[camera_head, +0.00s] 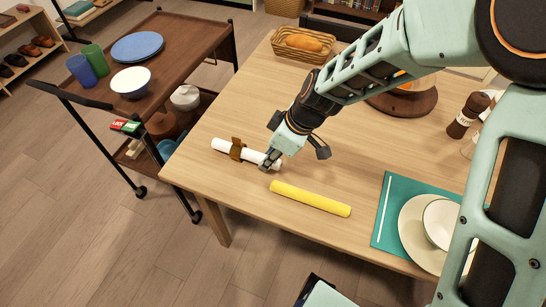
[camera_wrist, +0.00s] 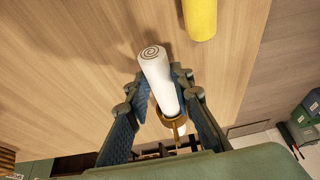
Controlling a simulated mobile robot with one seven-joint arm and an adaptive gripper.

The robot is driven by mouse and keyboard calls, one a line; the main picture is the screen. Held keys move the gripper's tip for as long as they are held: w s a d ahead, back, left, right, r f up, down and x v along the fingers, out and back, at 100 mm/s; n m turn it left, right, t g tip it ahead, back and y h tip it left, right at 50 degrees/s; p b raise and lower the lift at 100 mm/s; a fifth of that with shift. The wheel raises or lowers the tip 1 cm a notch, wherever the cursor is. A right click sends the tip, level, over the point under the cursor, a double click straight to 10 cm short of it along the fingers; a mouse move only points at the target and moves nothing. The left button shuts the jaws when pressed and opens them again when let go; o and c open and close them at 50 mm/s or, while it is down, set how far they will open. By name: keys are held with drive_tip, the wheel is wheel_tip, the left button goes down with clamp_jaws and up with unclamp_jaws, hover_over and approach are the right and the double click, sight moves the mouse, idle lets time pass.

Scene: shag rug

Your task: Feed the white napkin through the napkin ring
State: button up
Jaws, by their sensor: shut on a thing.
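The white napkin (camera_head: 222,145) is a tight roll lying at the left part of the wooden table. The brown napkin ring (camera_head: 237,149) is around it, with white roll showing on both sides. My gripper (camera_head: 270,160) is at the napkin's right end, shut on it. In the wrist view, my gripper's fingers (camera_wrist: 160,90) flank the white napkin (camera_wrist: 157,68), whose spiral end points up the picture. The ring (camera_wrist: 172,124) shows around the roll beyond the fingers; its far side is hidden there.
A yellow roll (camera_head: 310,199) lies close by, to the lower right. A teal placemat (camera_head: 385,230) with a plate (camera_head: 408,235) and bowl is at the right. A bread basket (camera_head: 290,52) stands at the back. A brown cart (camera_head: 190,40) stands left of the table.

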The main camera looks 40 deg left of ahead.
drive_tip(key=o, duration=1.1)
drive_tip(key=shift+o, duration=0.2)
drive_tip(key=shift+r, duration=0.1)
drive_tip(key=v, duration=1.1)
drive_tip(key=shift+r, duration=0.4)
drive_tip(key=shift+d, duration=0.15)
